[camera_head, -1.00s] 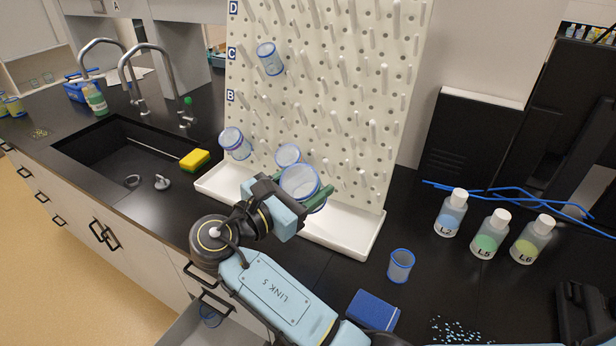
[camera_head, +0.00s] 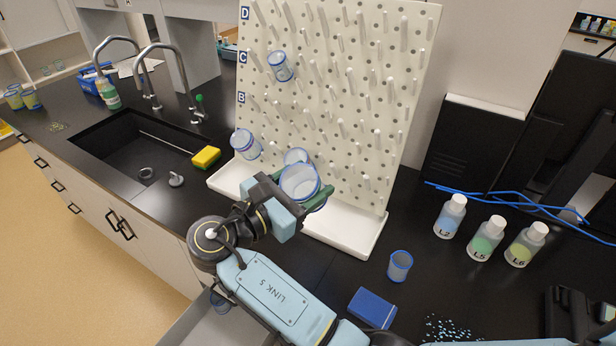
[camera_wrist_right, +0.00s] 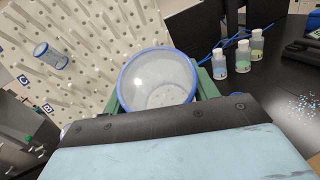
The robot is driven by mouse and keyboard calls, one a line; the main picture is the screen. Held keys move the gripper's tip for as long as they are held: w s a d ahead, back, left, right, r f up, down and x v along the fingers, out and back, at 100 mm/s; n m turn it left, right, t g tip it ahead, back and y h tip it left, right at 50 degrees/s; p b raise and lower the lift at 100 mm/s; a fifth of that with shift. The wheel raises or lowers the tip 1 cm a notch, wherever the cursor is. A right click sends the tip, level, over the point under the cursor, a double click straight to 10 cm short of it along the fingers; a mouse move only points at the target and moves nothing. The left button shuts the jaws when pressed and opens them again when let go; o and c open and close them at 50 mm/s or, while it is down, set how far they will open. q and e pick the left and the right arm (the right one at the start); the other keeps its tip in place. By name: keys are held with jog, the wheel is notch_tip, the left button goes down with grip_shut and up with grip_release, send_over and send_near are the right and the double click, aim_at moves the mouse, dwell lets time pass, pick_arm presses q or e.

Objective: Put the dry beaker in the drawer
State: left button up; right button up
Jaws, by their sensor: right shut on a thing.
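My right gripper (camera_head: 291,196) is shut on a clear beaker with a blue rim (camera_head: 299,181), held in front of the lower pegboard. The held beaker also shows between the green fingers in the right wrist view (camera_wrist_right: 157,82). Other blue-rimmed beakers hang on the white pegboard (camera_head: 340,95): one high up (camera_head: 280,66), one at the lower left (camera_head: 245,143), and one partly hidden behind the held beaker (camera_head: 297,156). The drawer (camera_head: 200,328) below the counter is open, partly hidden by my right arm, with a beaker (camera_head: 219,302) in it. My left gripper is not in view.
Bottles L2 (camera_head: 449,217), L5 (camera_head: 486,240) and L6 (camera_head: 526,245) stand farther right. A sink (camera_head: 120,150) and yellow sponge (camera_head: 206,157) are left. A white drip tray (camera_head: 345,235) lies under the pegboard.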

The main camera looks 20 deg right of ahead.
aim_at(293, 198)
jog(key=shift+s+a+r+p, duration=0.2)
jog(key=shift+s+a+p, duration=0.65)
jog(key=shift+a, duration=0.2)
jog(key=shift+s+a+r+p, duration=0.2)
jog(key=shift+s+a+p, duration=0.5)
jog(key=shift+s+a, duration=0.25)
jog(key=v, duration=0.1)
jog(key=p+v, duration=0.1)
jog(key=v, duration=0.1)
jog(key=shift+s+r, duration=0.1)
jog(key=shift+s, duration=0.3)
jog(key=shift+s+a, duration=0.45)
jog(key=shift+a, duration=0.15)
jog(key=w+d+b, duration=0.4)
jog(key=w+d, duration=0.2)
jog(key=d, duration=0.2)
jog(key=w+d+f+n+t+y+b, duration=0.2)
jog(key=d+f+n+t+y+b, duration=0.45)
jog(key=f, duration=0.55)
jog(key=s+a+f+n+t+y+b, duration=0.1)
jog(key=s+f+n+t+y+b, duration=0.3)
jog(key=y, duration=0.6)
jog(key=f+n+b, duration=0.1)
jog(key=n+b, duration=0.1)
jog(key=b, duration=0.1)
jog(key=shift+s+a, duration=0.25)
jog(key=shift+s, duration=0.15)
